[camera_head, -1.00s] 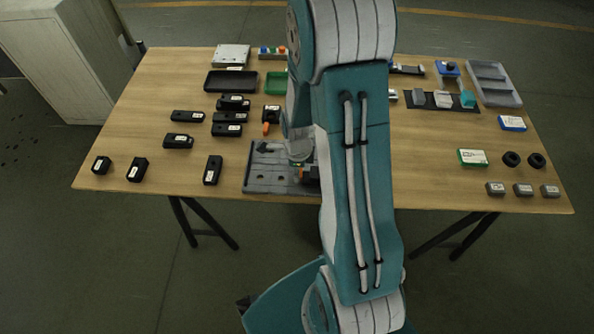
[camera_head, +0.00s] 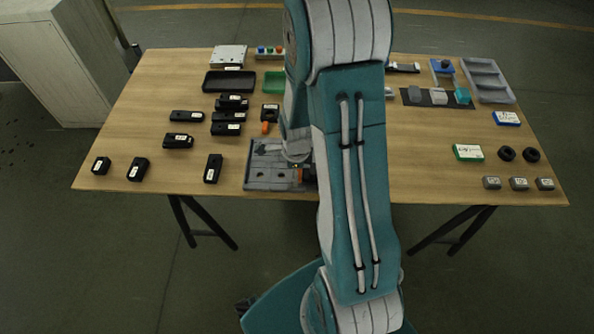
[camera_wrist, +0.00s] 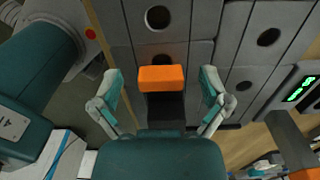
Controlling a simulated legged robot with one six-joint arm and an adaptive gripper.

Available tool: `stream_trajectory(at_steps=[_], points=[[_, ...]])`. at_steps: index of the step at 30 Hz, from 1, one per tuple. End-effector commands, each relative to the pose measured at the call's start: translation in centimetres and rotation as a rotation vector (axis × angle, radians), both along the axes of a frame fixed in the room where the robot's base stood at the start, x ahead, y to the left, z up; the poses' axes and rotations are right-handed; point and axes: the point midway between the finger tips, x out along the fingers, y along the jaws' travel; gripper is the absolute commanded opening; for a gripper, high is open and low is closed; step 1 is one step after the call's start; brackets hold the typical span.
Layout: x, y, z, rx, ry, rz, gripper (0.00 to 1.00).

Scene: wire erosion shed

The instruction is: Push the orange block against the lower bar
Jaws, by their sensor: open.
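The orange block (camera_wrist: 162,78) lies between the two fingers of my open gripper (camera_wrist: 161,88) in the wrist view, with a gap on each side. A dark part (camera_wrist: 164,108) extends from it toward my palm; I cannot tell if it belongs to the block. Around them is the grey fixture plate (camera_wrist: 200,60) with round holes. In the head view the plate (camera_head: 262,178) lies at the table's near edge, partly hidden by my arm. I cannot tell which bar is the lower one, or whether the block touches it.
A black part with an orange end (camera_head: 266,127) stands just behind the plate. Several black blocks (camera_head: 178,141) lie to the left. On the right are a green-and-white box (camera_head: 467,152), black rings (camera_head: 507,153) and small grey blocks (camera_head: 519,184).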

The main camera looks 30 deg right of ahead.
Motion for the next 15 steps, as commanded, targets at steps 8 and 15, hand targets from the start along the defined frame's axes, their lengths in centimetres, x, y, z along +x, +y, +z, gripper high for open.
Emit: stream_trajectory(at_steps=[8,15], points=[[0.1,-0.1,3.4,-0.001,-0.007,-0.001,0.96],[0.2,0.0,8.1,-0.002,-0.006,-0.001,0.96]])
